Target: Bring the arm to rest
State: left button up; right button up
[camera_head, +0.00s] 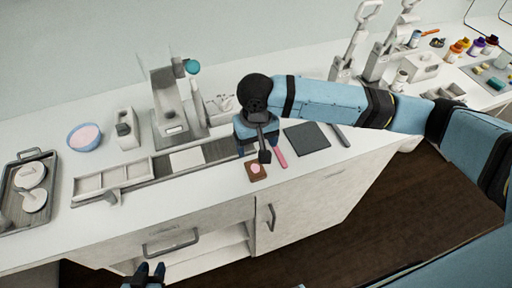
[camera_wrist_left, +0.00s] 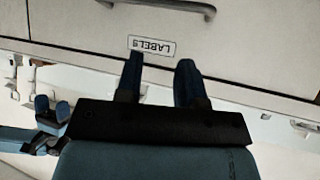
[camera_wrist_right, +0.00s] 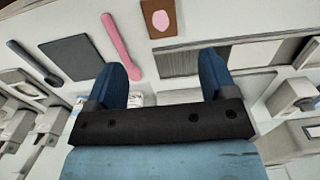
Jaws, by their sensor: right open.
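My right arm reaches in from the right over the white counter. Its right gripper (camera_head: 257,146) points down at the counter and is open. In the right wrist view the blue fingers of this gripper (camera_wrist_right: 164,70) are wide apart with nothing between them. My left gripper (camera_head: 150,272) is low at the bottom edge, in front of the cabinet. In the left wrist view the left gripper (camera_wrist_left: 158,72) has a gap between its fingers, holds nothing, and faces a drawer front with a label plate (camera_wrist_left: 152,46).
Near the right gripper lie a brown square with a pink patch (camera_head: 257,171), a pink spatula (camera_head: 281,158) and a dark square mat (camera_head: 307,137). A grey machine (camera_head: 172,100), a pink-filled bowl (camera_head: 85,137) and a tray (camera_head: 15,208) stand left. Dark floor (camera_head: 400,210) is clear.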

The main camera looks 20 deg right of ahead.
dwell(0.4)
jog(key=s+a+f+n+t+y, duration=0.2)
jog(key=s+a+n+y, duration=0.15)
jog(key=s+a, duration=0.45)
jog(key=s+d+f+m+t+h, duration=0.1)
jog(key=s+d+f+h, duration=0.1)
jog(key=s+d, duration=0.65)
jog(key=s+d+f+m+t+h, duration=0.1)
jog(key=s+d+f, duration=0.1)
jog(key=s+d, duration=0.65)
jog(key=w+a+f+n+t+y+p, duration=0.1)
jog(key=w+a+f+t+y+p, duration=0.1)
jog(key=w+f+t, duration=0.4)
jog(key=shift+w+a+f+t+p, duration=0.45)
jog(key=shift+w+a+f, duration=0.5)
jog(key=shift+f, duration=1.4)
jog(key=shift+w+d+y, duration=0.1)
jog(key=shift+y, duration=0.15)
